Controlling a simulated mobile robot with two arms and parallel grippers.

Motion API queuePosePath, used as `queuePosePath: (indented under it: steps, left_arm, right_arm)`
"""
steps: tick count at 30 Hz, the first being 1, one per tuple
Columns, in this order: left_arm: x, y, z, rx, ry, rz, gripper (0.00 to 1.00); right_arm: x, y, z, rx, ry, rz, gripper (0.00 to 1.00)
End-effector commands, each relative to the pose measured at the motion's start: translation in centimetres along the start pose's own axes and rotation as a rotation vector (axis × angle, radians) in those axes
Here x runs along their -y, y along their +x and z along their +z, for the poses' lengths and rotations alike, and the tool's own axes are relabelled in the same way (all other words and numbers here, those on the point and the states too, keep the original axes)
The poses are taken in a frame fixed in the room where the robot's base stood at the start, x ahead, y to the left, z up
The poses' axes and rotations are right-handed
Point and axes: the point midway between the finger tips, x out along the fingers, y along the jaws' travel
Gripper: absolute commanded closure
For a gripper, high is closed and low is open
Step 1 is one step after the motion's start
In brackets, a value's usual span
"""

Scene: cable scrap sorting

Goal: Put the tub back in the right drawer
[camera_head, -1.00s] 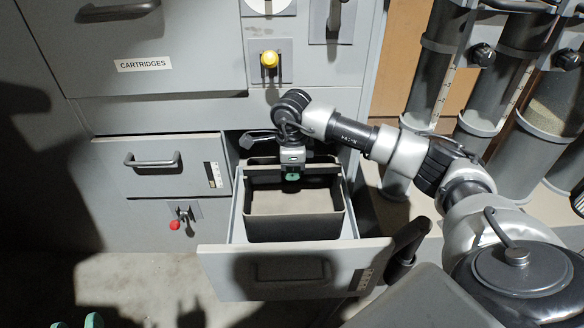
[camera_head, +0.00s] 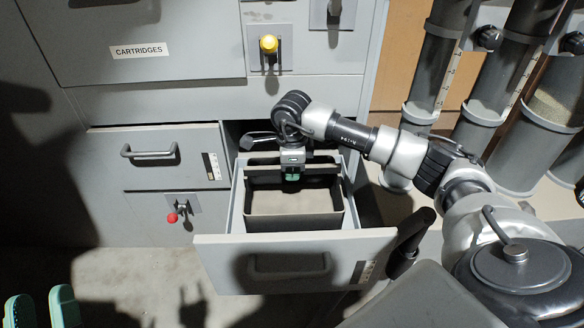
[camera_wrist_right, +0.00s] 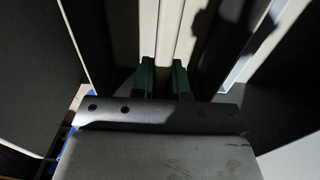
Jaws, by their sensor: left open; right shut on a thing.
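The dark grey open tub (camera_head: 293,224) is inside the pulled-out right drawer (camera_head: 215,248), with its front wall partly hidden by the drawer front. Its inside looks pale and lit. My right gripper (camera_head: 292,176) is shut on the tub's back wall, fingers pointing down. In the right wrist view its green fingertips (camera_wrist_right: 162,78) pinch a pale upright wall. Whether the tub's base touches the drawer floor is hidden. My left gripper (camera_head: 41,308) shows only as two spread green fingertips at the bottom left, open and empty, away from the drawer.
A shut drawer (camera_head: 170,172) with a bar handle is left of the open one, above a red knob (camera_head: 172,218). The CARTRIDGES drawer (camera_head: 190,70) and a yellow knob (camera_head: 268,43) are above. Clear tubes (camera_head: 430,75) stand at the right.

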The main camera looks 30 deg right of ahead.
Motion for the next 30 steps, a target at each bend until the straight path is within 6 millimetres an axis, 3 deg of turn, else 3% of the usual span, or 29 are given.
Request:
queuePosePath:
  steps: [15, 30]
  left_arm:
    - [-0.5, -0.6, -3.1, -0.265, -0.012, 0.011, 0.57]
    - [-0.5, -0.7, -3.4, -0.286, -0.013, 0.011, 0.57]
  right_arm:
    - [0.0, 1.8, 0.0, 0.001, 0.0, -0.001, 1.0]
    - [0.0, 1.9, 0.0, 0.001, 0.0, -0.001, 1.0]
